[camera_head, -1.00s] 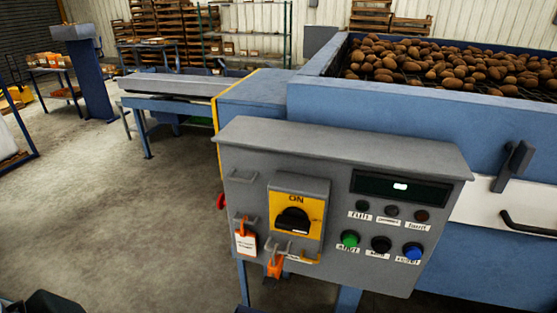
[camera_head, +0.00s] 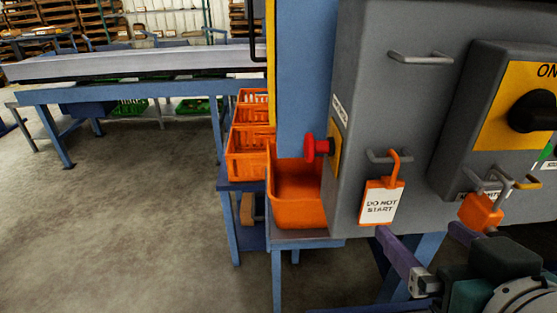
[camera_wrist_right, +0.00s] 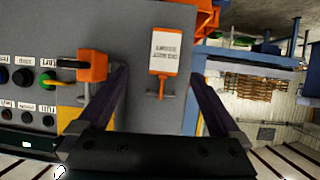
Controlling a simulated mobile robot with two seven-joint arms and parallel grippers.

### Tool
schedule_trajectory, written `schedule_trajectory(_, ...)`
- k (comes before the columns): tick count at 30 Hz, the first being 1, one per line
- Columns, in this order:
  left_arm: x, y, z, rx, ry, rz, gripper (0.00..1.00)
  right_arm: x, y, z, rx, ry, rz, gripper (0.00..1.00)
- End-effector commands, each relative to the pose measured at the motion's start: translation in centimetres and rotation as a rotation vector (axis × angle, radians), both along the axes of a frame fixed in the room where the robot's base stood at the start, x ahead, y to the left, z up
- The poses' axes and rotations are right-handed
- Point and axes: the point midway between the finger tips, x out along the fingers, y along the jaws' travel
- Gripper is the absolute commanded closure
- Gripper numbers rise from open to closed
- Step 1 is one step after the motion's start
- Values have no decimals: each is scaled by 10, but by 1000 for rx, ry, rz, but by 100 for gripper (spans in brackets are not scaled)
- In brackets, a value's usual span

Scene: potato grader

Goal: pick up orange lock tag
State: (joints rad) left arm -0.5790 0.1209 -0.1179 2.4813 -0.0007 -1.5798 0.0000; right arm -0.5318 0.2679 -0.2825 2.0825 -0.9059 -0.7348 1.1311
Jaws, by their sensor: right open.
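The orange lock tag (camera_head: 380,203) has a white "DO NOT START" label and hangs by its orange hook from a small grey handle on the panel's front. In the right wrist view the tag (camera_wrist_right: 172,52) appears upside down, between the lines of the two fingers. My right gripper (camera_head: 418,230) is open and empty, its dark purple fingers pointing at the panel. In the head view it is low and to the right of the tag; whether a finger touches the panel cannot be told. My left gripper is not in view.
An orange padlock (camera_head: 480,213) hangs right of the tag, below the black rotary switch (camera_head: 532,111). A red button (camera_head: 318,147) sticks out from the panel's left side. Orange crates (camera_head: 247,153) and an orange bin (camera_head: 298,197) stand left of the panel. Open floor lies further left.

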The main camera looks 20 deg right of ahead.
Motion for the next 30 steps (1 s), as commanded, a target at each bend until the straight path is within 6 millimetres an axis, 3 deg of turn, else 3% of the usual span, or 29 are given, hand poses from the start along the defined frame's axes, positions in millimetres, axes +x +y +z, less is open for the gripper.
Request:
schedule_trajectory(1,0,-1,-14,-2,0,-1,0,1,1,-14,0,-9,7,0)
schedule_trajectory(7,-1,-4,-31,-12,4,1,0,5,7,-29,11,-46,39,0)
schedule_trajectory(30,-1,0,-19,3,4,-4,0,82,-11,-59,11,-52,43,0)
